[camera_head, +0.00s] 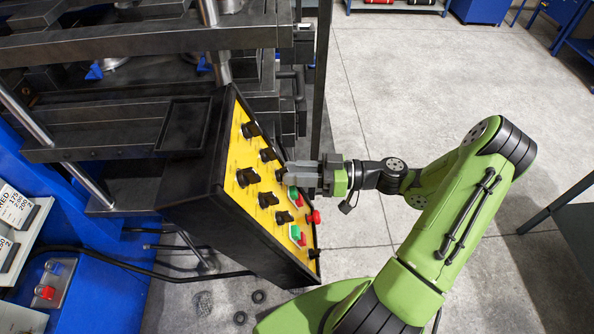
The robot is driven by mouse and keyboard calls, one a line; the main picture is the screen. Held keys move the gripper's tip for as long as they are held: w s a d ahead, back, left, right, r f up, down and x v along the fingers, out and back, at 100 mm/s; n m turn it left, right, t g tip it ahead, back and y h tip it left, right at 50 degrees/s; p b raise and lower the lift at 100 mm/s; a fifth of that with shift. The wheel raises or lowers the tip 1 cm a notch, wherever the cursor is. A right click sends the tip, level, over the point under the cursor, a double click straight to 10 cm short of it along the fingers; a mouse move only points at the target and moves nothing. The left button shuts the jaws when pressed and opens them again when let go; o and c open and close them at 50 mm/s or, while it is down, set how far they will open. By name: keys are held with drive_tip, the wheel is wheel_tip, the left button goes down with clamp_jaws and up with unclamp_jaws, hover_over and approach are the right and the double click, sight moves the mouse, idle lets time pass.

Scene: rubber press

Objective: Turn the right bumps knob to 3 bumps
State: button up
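The yellow control panel (240,190) is on a black console left of my arm and carries several black knobs. Clear ones are an upper knob (250,130), a knob below it (267,154), a large left knob (248,177) and lower knobs (268,199) and (284,217). The labels are too small to read, so I cannot tell which is the right bumps knob. My gripper (287,171) points left at the panel, with its fingertips at or very near the panel's middle right. The fingers overlap the panel, hiding any knob there; their opening and any contact are unclear.
Green-and-red button pairs (297,235) and a red mushroom button (314,216) sit close below my gripper. The dark press frame (130,130) stands behind and left of the console. Grey floor (390,90) is open to the right. Cables and small black rings lie below.

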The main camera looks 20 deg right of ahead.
clamp_jaws()
drive_tip(key=shift+m, duration=0.4)
drive_tip(key=shift+s+r+m+t+h+p, duration=0.15)
drive_tip(key=shift+m+t+h, duration=0.4)
drive_tip(key=shift+m, duration=1.05)
drive_tip(key=shift+w+f+m+t+h+p, duration=0.15)
drive_tip(key=shift+m+t+h, duration=0.35)
drive_tip(key=shift+m, duration=1.1)
drive_tip(key=shift+s+r, duration=0.1)
drive_tip(key=shift+o, duration=1.1)
unclamp_jaws()
drive_tip(key=shift+a, duration=0.1)
